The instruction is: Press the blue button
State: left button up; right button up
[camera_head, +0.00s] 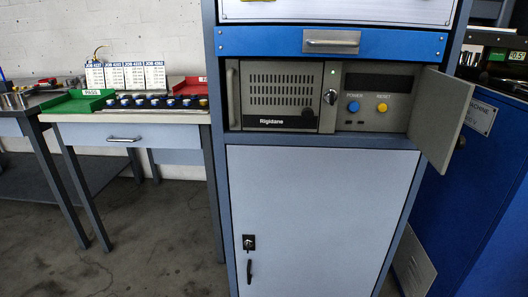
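The blue button (353,107) is a round button under a small "POWER" label on the grey control panel (372,124). It sits left of a yellow button (382,107) under a "RESET" label. The panel's grey door (441,118) stands open, swung out to the right, so the blue button is uncovered. A dark display (379,82) is above the buttons. Neither of my grippers shows in the head view.
A vented "Rigidane" unit (280,96) with a key lock is left of the panel. A blue drawer (270,42) is above and a closed cabinet door (318,215) below. A workbench (150,118) with green and red trays stands left. The floor (150,265) front left is clear.

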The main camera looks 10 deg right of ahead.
aim_at(353, 107)
jog(key=i+l, duration=0.1)
jog(key=l, duration=0.8)
jog(key=i+l, duration=0.15)
jog(key=l, duration=0.3)
jog(key=i+l, duration=0.1)
jog(key=l, duration=0.35)
jog(key=i+l+z, duration=0.1)
jog(key=l, duration=0.35)
jog(key=k+j, duration=0.1)
jog(key=j, duration=0.25)
jog(key=k+j, duration=0.1)
jog(key=j, duration=0.2)
